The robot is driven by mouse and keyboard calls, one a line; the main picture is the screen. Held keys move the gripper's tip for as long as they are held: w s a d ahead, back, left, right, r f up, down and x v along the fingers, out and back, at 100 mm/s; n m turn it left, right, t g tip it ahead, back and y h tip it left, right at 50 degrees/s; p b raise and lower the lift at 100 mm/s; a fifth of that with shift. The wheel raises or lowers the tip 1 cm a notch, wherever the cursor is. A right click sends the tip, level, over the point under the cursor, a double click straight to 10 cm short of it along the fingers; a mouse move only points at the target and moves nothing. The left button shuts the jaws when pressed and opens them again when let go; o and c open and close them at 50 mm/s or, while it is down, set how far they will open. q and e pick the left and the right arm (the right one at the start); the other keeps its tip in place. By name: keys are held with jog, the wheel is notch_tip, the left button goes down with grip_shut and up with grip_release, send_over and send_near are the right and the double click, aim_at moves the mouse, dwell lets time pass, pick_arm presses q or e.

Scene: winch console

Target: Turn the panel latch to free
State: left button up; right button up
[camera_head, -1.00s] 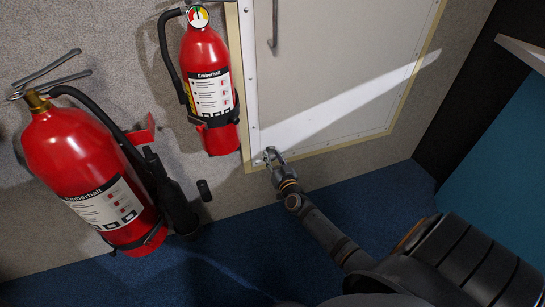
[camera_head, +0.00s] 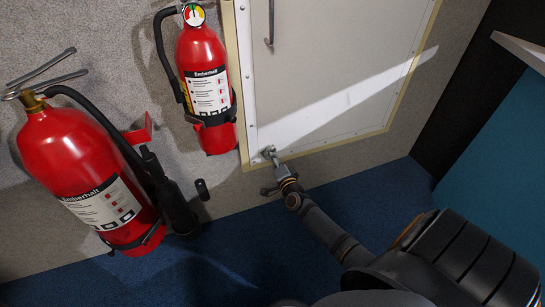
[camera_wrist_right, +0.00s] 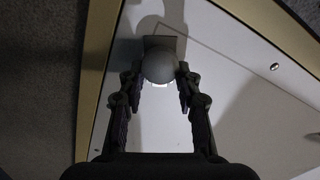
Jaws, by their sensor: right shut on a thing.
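In the head view my right gripper (camera_head: 272,160) reaches up to the panel corner from below. Which way the latch is set cannot be told. My left gripper is not in view.
A small red extinguisher (camera_head: 203,65) hangs on the wall just left of the panel. A larger red extinguisher (camera_head: 80,170) stands further left. A metal handle (camera_head: 271,22) is on the panel above. Blue carpet (camera_head: 235,235) is below.

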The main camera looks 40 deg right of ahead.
jog(key=shift+f+m+b, duration=0.15)
jog(key=shift+m+b, duration=0.1)
jog(key=shift+m, duration=0.9)
jog(key=shift+f+m+b, duration=0.15)
jog(key=shift+m+b, duration=0.05)
jog(key=shift+m, duration=0.95)
jog(key=o, duration=1.2)
jog(key=shift+c, duration=0.2)
jog(key=v, duration=1.2)
